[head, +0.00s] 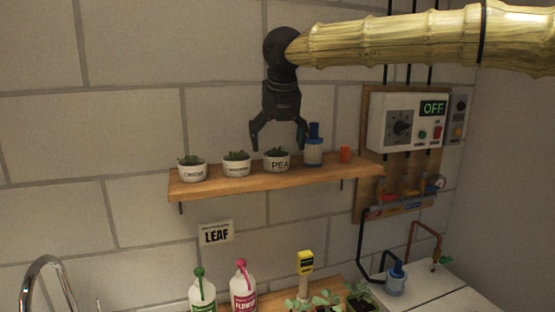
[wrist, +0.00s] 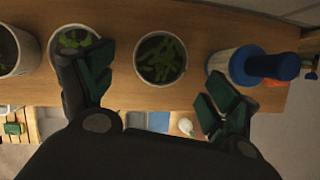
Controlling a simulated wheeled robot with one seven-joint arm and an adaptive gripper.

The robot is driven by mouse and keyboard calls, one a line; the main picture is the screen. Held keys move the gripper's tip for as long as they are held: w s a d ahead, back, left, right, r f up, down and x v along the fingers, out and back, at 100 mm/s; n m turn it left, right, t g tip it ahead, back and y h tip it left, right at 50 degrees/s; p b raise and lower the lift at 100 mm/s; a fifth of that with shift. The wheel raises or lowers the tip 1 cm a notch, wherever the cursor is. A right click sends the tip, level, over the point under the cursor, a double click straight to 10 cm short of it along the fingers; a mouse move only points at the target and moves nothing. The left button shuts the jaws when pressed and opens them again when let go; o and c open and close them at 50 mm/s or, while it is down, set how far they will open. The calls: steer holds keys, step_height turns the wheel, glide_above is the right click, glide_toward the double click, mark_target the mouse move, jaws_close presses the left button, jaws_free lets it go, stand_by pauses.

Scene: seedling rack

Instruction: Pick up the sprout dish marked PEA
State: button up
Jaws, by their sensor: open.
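The sprout dish marked PEA (head: 277,161) is a small white dish with green sprouts on the wooden shelf, the rightmost of three dishes. In the wrist view the PEA dish (wrist: 161,60) shows from above, between and a little beyond the open fingers. My gripper (head: 279,147) points down over it, open and empty, with its fingers to either side of the dish in the head view. In the wrist view my gripper (wrist: 155,95) has its left finger partly over the neighbouring dish (wrist: 70,38) and its right finger near the blue-and-white bottle.
Two other sprout dishes, the middle one (head: 236,164) and the left one (head: 192,168), stand left on the shelf (head: 215,184). A blue-and-white bottle (head: 313,152) stands close right of the PEA dish, then a small orange cup (head: 345,155). A control box (head: 408,123) hangs on the right wall.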

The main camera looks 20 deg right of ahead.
mark_target(277, 154)
steer(key=shift+p+x, duration=1.25)
steer(key=shift+x, duration=1.6)
steer(key=shift+w+r, duration=0.15)
steer(key=shift+c, duration=0.3)
steer(key=c, duration=1.1)
steer(key=shift+c, duration=0.2)
